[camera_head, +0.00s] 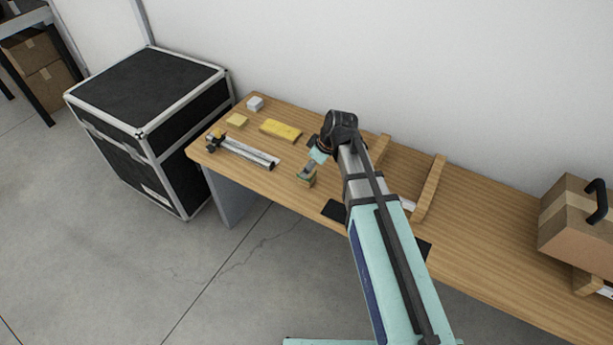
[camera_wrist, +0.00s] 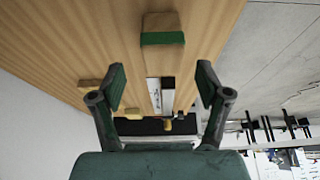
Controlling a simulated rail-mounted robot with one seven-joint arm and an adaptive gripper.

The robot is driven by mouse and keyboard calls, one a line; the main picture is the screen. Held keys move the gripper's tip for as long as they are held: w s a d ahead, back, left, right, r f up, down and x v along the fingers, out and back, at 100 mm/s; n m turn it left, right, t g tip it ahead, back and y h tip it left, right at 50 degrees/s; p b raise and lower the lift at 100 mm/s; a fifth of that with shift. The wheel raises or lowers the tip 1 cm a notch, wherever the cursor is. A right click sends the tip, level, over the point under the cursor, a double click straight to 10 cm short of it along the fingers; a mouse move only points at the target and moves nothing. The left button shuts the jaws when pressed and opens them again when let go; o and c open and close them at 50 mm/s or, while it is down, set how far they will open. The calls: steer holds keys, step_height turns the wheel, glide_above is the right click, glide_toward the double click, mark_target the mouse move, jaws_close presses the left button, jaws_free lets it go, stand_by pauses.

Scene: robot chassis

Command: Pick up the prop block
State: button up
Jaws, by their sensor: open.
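A small wooden block with a green band (camera_wrist: 162,30), which I take for the prop block, sits on the wooden table at the top middle of the wrist view. In the head view the block (camera_head: 306,182) is near the table's front edge, just below my gripper (camera_head: 311,166). In the wrist view my gripper (camera_wrist: 161,84) is open, its two fingers spread apart with nothing held between them. The block appears beyond the fingertips, roughly in line with the gap. The head view does not clearly show the distance between fingers and block.
A metal rail device (camera_head: 242,152), yellow blocks (camera_head: 281,130) (camera_head: 237,120) and a white block (camera_head: 255,103) lie left on the table (camera_head: 480,235). Wooden strips (camera_head: 429,188) lie right of my arm. A cardboard box (camera_head: 572,225) stands far right, a black case (camera_head: 150,90) left.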

steer(key=shift+x, duration=3.2)
steer(key=shift+s+a+r, duration=0.1)
steer(key=shift+a, duration=0.05)
steer(key=c, duration=1.3)
